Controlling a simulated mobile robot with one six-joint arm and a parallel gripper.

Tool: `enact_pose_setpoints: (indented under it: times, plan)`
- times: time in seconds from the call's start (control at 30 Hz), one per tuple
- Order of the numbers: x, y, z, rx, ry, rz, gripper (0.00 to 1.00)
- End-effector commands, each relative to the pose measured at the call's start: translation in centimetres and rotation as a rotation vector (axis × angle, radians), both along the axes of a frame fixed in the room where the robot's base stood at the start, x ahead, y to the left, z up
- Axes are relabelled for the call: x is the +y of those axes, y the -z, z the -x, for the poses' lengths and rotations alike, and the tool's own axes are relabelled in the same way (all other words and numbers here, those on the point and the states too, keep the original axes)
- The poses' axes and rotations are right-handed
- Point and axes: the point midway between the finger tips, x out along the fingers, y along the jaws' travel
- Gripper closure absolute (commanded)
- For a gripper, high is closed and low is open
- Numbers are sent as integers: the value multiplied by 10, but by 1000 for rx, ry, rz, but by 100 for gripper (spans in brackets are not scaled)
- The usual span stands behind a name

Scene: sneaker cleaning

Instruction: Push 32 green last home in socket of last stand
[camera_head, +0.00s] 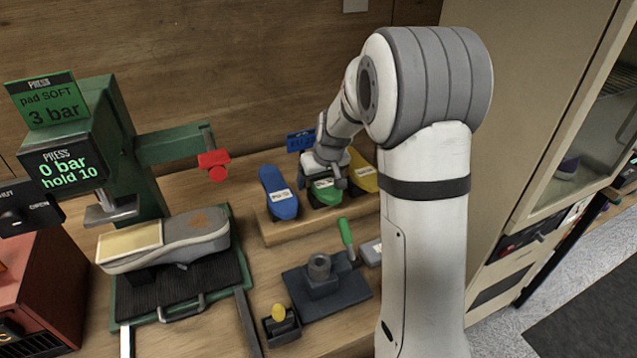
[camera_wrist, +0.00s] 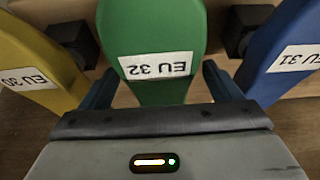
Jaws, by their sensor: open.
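The green last (camera_head: 325,193), labelled EU 32, stands in the middle of a wooden rack between a blue and a yellow last. It fills the middle of the wrist view (camera_wrist: 155,30), its label upside down. My gripper (camera_head: 326,180) is open at the green last, with one finger on each side of it in the wrist view (camera_wrist: 160,80). I cannot tell whether the fingers touch it. The last stand (camera_head: 345,293) is a dark plate with an upright round socket (camera_head: 319,266), empty at its top, in front of the rack.
The blue last (camera_head: 279,195), EU 31, and yellow last (camera_wrist: 30,60), EU 30, stand close on either side. A green-handled tool (camera_head: 346,236) rises beside the stand. A green press (camera_head: 140,160) with a sneaker (camera_head: 190,238) is at left. A cabinet (camera_head: 540,120) is at right.

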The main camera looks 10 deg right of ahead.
Motion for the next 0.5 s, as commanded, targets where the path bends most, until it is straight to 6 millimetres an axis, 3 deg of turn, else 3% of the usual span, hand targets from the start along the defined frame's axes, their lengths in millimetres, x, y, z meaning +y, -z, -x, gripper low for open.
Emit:
enact_pose_setpoints:
  times: [0.23, 0.5]
  plan:
    - [0, 0, 0, 0, 0, 0, 15]
    - [1, 0, 0, 0, -1, 0, 37]
